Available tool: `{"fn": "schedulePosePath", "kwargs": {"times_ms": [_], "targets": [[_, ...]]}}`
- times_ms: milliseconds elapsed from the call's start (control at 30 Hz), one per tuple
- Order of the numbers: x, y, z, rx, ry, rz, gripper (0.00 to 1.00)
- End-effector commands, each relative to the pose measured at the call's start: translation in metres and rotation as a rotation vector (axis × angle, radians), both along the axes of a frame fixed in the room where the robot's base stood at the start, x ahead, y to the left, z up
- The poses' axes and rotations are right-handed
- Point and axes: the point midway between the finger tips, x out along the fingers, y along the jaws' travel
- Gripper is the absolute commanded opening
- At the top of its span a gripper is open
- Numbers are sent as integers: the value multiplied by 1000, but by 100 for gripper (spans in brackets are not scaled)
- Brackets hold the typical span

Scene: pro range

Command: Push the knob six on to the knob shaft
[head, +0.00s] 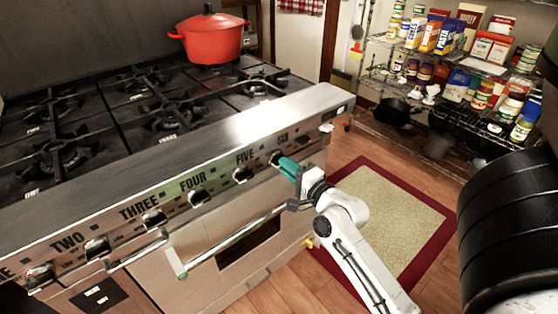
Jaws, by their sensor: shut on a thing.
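The range front panel (120,222) carries a row of labels, with SIX at its right end. Knob six (275,158) is a small dark knob at the panel just below the SIX label. My gripper (284,164) has teal fingers and reaches it from the lower right, shut on the knob. The fingers cover much of the knob. The knob shaft is hidden behind the knob and fingers, so I cannot tell how far the knob sits on it.
Other knobs line the panel, with knob five (242,175) closest on the left. An oven handle (232,240) runs below the panel. A red pot (211,36) stands on the back burner. A rug (392,212) and wire shelves (440,82) lie to the right.

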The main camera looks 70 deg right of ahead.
Motion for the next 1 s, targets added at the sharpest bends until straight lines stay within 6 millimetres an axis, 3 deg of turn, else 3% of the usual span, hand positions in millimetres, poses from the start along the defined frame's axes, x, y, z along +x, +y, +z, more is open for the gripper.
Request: {"fn": "schedulePosePath", "kwargs": {"times_ms": [1000], "targets": [[6,-3,0,-1,-1,0,0]]}}
